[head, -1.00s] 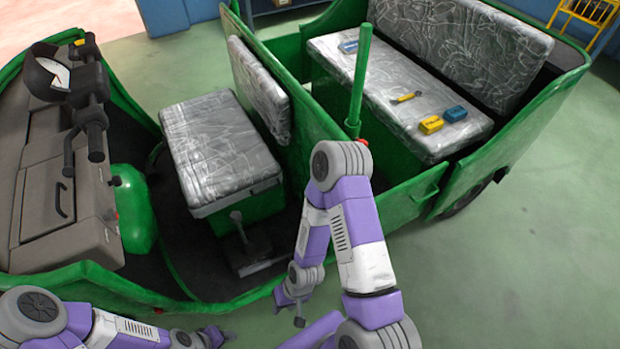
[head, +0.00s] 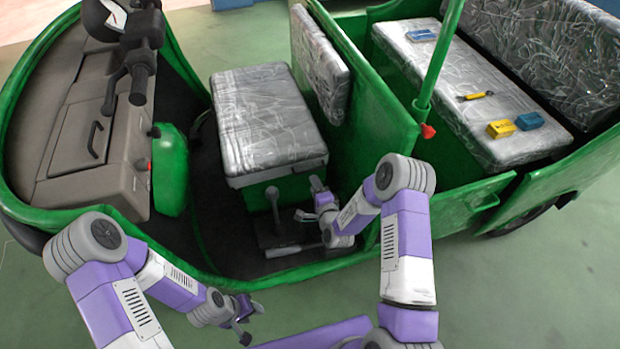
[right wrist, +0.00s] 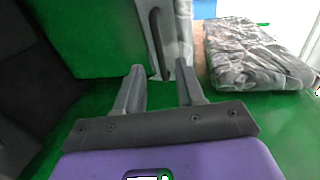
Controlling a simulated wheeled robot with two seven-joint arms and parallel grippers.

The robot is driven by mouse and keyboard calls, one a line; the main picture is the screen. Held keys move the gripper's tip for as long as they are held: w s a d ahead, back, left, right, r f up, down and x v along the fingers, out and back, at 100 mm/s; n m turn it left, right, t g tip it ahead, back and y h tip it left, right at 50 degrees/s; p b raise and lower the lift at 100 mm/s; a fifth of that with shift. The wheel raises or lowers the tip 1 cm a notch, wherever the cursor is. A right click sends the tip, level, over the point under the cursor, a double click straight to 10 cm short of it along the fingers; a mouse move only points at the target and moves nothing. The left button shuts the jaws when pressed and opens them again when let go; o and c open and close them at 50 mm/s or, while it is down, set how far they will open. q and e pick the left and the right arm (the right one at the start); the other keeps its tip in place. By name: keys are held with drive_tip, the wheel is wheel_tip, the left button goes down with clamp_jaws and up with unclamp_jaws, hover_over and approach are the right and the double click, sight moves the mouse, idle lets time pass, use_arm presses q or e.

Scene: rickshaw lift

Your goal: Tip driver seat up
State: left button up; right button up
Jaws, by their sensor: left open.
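The driver seat (head: 267,115) is a cushion in clear, crinkled plastic, lying flat on a green box (head: 280,192). Its backrest (head: 322,62) stands behind it on a green partition. My right gripper (head: 308,198) is close to the seat's near front side, just below the cushion edge. In the right wrist view its two fingers (right wrist: 160,78) are apart, with a dark strip and wrapped cushion edge (right wrist: 172,30) showing beyond the gap. I cannot tell if they touch it. My left gripper (head: 247,322) is open and empty, near the cab's outer green rim.
A lever (head: 273,205) rises from a dark floor plate beside my right gripper. The handlebar (head: 140,60) and grey dashboard (head: 85,130) are at left. A green post (head: 440,60) stands by the rear bench (head: 470,80), which carries several small items.

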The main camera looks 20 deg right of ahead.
drive_tip(key=b+x, duration=0.1)
drive_tip(key=x, duration=0.5)
drive_tip(key=shift+b, duration=0.3)
drive_tip(key=shift+f, duration=0.1)
clamp_jaws()
